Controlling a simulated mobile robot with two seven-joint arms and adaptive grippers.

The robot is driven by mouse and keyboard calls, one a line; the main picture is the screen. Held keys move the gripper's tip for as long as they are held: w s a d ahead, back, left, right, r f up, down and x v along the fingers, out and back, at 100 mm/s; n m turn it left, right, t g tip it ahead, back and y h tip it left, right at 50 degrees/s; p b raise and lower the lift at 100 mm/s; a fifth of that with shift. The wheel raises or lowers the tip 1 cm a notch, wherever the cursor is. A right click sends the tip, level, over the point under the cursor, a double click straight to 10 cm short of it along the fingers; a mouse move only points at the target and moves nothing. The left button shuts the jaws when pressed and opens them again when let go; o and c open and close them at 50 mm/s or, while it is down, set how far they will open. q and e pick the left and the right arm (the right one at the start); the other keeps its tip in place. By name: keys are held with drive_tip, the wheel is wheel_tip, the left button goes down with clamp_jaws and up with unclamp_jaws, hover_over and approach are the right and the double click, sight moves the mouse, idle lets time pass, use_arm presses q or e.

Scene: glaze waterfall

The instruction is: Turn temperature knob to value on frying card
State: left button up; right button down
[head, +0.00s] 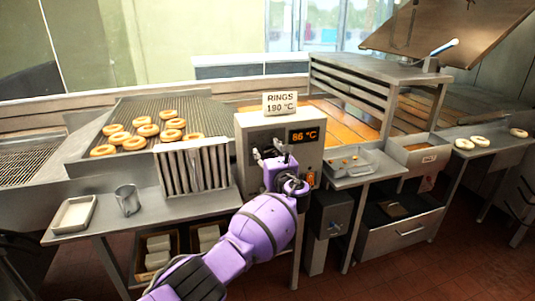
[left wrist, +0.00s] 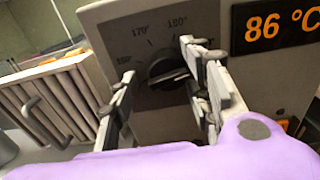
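The frying card (head: 281,103) stands on top of the control box (head: 250,132) and reads "RINGS 190 °C". The temperature knob (left wrist: 168,70) is black and round with a raised grip bar, on the box front. Dial marks for 170° and 180° show above it; other marks are partly covered by my fingers. The display (head: 303,136) reads 86 °C. My left gripper (head: 270,155) is at the box front, its fingers apart on either side of the knob in the left wrist view. I cannot tell if they touch it. My right gripper is out of view.
A fryer (head: 125,120) with several golden rings lies left of the box. A metal tray (head: 350,163) sits right of the box. An orange switch (head: 311,178) is close to my gripper.

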use_arm(q)
drive_tip(key=shift+s+d, duration=0.1)
drive_tip(key=shift+s, duration=0.05)
drive_tip(key=v, duration=1.1)
drive_tip(key=shift+s, duration=0.3)
drive_tip(key=shift+d+r, duration=0.1)
